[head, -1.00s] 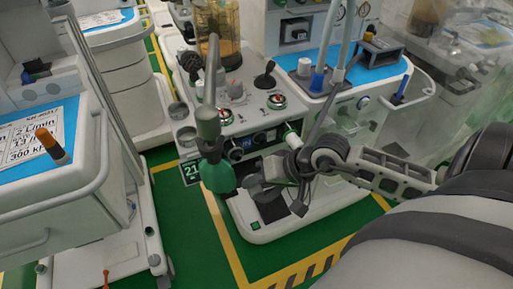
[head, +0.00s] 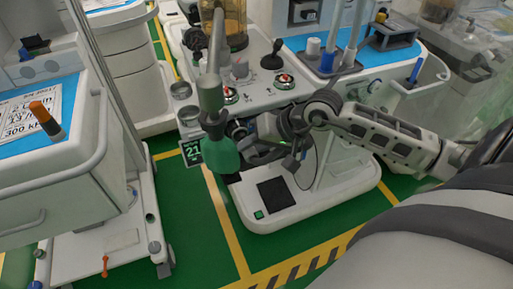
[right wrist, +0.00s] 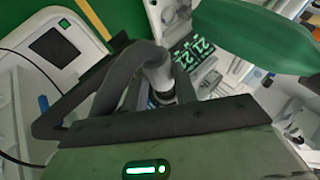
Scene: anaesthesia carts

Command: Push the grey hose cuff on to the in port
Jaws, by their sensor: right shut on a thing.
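My right gripper (head: 258,150) reaches in from the right to the front of the cart, just right of the green breathing bag (head: 222,156). It is shut on what looks like the grey hose cuff (right wrist: 158,76), a pale grey cylinder between the dark fingers in the right wrist view. A dark blue ring shows at the cuff's lower end there. In the head view the gripper hides the cuff. I cannot make out the in port or tell whether the cuff touches it. My left gripper is not in view.
The green bag hangs close beside the right gripper and fills the upper right of the wrist view. A small green display (head: 192,152) is left of it. The cart's white base (head: 325,195) lies below. Another cart (head: 60,190) stands at left, with green floor (head: 200,235) between.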

